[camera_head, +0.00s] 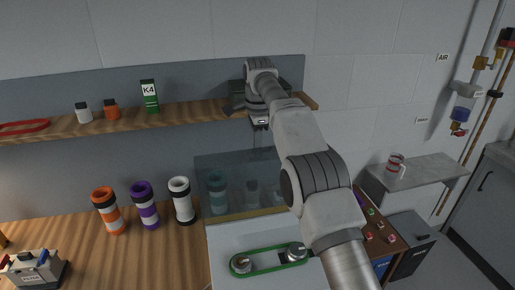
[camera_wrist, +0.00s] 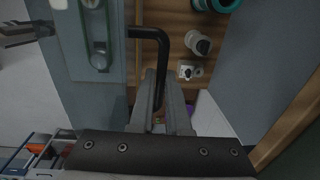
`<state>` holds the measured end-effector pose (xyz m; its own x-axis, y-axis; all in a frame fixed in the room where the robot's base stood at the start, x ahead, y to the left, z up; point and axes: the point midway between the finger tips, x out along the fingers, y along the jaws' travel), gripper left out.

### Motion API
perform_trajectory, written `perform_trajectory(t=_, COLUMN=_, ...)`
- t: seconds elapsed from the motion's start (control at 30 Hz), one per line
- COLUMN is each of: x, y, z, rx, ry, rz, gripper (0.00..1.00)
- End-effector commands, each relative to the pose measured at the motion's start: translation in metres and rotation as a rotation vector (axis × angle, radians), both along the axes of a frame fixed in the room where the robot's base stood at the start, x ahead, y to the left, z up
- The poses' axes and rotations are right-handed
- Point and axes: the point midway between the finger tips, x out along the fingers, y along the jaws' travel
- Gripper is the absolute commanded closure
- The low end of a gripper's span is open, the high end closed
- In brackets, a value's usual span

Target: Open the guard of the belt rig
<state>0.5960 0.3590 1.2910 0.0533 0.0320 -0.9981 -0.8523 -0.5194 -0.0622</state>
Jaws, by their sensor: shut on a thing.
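The belt rig (camera_head: 225,246) stands on the bench with a green belt (camera_head: 268,270) running round two grey pulleys on its pale front. Its clear guard (camera_head: 228,168) stands up above the belt, and the belt and pulleys show uncovered below it. In the wrist view the guard's clear panel (camera_wrist: 112,62) is at left, with a black bent handle (camera_wrist: 150,33) beside it. My gripper (camera_wrist: 162,98) is shut on this handle, which runs down between the fingers. In the head view my gripper (camera_head: 262,125) is near the guard's top edge; the handle is hidden there.
Orange (camera_head: 108,211), purple (camera_head: 145,205) and white (camera_head: 182,201) banded tubes stand left of the rig. A wooden shelf (camera_head: 190,112) with small bottles and a green K4 box (camera_head: 150,96) runs behind my gripper. A grey side table (camera_head: 430,172) holds a mug (camera_head: 395,163).

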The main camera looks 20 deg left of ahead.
Motion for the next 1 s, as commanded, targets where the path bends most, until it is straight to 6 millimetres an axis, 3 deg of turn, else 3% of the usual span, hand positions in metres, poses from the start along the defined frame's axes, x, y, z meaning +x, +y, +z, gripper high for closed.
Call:
perform_trajectory(t=0.27, x=-0.0013, y=-0.0003, z=-0.0064, rx=-0.006, ry=0.012, rz=0.001, gripper=1.0)
perform_trajectory(t=0.3, x=-0.0013, y=-0.0003, z=-0.0064, rx=-0.006, ry=0.012, rz=0.001, gripper=0.82)
perform_trajectory(t=0.47, x=-0.001, y=-0.0002, z=-0.0043, rx=-0.004, ry=0.008, rz=0.001, gripper=0.55)
perform_trajectory(t=1.0, x=-0.0012, y=-0.0006, z=-0.0001, rx=-0.001, ry=0.002, rz=0.0, gripper=0.55)
